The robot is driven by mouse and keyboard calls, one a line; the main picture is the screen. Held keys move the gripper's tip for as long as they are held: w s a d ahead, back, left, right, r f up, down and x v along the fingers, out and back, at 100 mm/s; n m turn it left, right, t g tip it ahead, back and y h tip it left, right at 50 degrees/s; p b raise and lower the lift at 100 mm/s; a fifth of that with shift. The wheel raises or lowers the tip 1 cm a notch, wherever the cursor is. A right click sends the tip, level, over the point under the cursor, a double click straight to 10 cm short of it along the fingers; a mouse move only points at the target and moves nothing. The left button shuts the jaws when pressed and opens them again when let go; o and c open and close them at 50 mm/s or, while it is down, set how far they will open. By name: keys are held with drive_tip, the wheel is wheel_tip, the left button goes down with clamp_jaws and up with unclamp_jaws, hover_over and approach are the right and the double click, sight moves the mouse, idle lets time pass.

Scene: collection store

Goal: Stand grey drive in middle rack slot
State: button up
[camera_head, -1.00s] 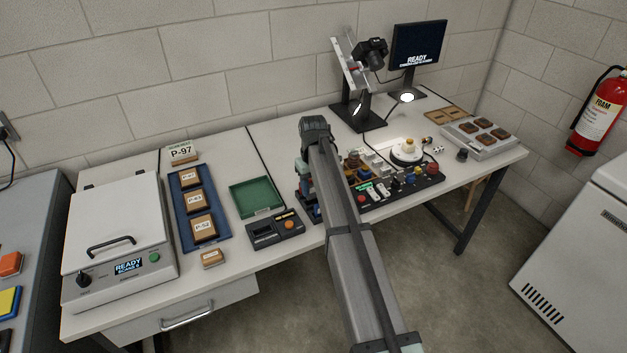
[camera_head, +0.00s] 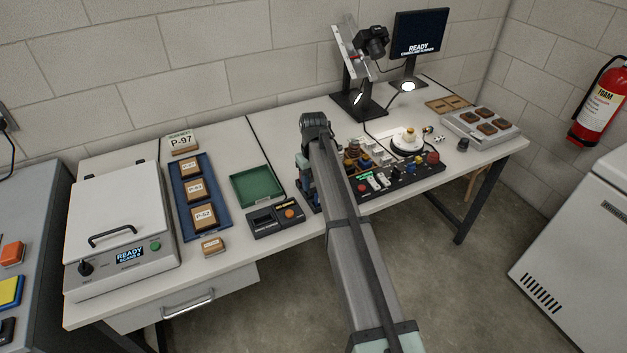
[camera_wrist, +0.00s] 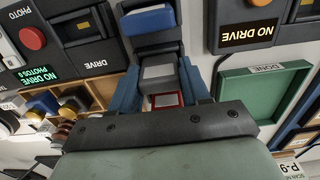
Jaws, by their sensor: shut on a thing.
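In the wrist view my gripper (camera_wrist: 161,91) points down at the desk. Its two blue fingers are shut on a grey drive (camera_wrist: 158,72), whose light grey face shows between them. A dark rack (camera_wrist: 148,42) lies around and beyond the fingers. A blue drive (camera_wrist: 149,18) stands in it at the picture's top. A red-edged piece (camera_wrist: 166,100) shows just on the near side of the grey drive. The grey drive lines up between the two, but I cannot tell how deep it sits. In the head view my arm mostly hides the rack and drive.
A reader box reading "NO DRIVE" (camera_wrist: 250,30) and a green tray (camera_wrist: 262,95) are to the right in the wrist view. A control panel with a red button (camera_wrist: 32,37) is close on the left. In the head view, a blue tray (camera_head: 207,225) lies further left.

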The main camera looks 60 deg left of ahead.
drive_tip(key=shift+f, duration=0.65)
idle(0.8)
drive_tip(key=o, duration=0.8)
drive_tip(key=shift+r, duration=0.15)
drive_tip(key=shift+r, duration=5.4)
drive_tip(key=shift+w, duration=0.1)
